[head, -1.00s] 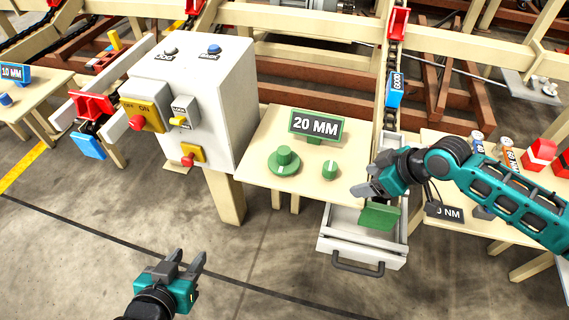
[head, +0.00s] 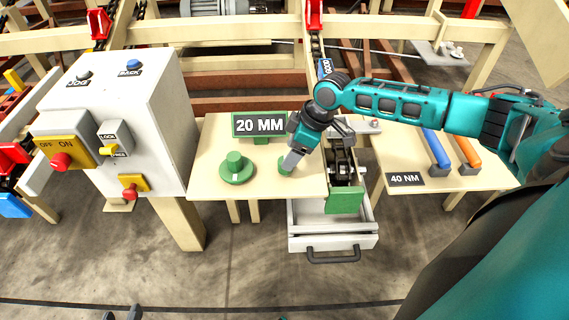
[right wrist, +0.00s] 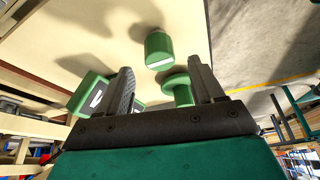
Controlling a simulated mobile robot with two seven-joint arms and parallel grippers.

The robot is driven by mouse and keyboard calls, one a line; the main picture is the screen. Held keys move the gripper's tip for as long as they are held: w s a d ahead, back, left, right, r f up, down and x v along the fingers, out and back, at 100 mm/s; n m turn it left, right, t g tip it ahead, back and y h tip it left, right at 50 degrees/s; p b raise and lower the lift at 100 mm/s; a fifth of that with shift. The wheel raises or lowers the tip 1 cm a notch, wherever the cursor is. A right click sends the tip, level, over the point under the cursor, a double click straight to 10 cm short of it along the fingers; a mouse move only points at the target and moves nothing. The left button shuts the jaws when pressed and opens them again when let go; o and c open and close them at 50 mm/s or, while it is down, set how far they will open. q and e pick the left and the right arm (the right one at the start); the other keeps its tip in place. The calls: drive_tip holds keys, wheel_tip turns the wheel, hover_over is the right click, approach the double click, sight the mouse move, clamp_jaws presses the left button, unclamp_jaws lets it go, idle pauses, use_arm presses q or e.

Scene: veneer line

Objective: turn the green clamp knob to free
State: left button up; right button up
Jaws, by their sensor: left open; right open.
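A small green knob with a white mark (right wrist: 159,50) stands on the pale table; in the head view it (head: 284,167) is partly hidden by my right gripper. A wider green knob on a round flange (head: 236,168) stands left of it, and it also shows beyond the fingers in the right wrist view (right wrist: 178,85). My right gripper (head: 291,162) is open and points down at the small knob; in the right wrist view the knob appears just ahead of the gap between its fingertips (right wrist: 161,66). My left gripper (head: 122,314) is open, only its tips showing at the bottom edge.
A green "20 MM" sign (head: 260,124) stands behind the knobs. A control box (head: 150,110) is at left. An open drawer (head: 310,238) with a green plate (head: 345,201) is right of the knobs. Tools lie by the "40 NM" label (head: 405,179).

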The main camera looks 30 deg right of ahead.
sight(284, 173)
drive_tip(key=shift+b+x, duration=0.45)
drive_tip(key=shift+x, duration=1.9)
drive_tip(key=shift+r, duration=0.1)
drive_tip(key=c, duration=1.1)
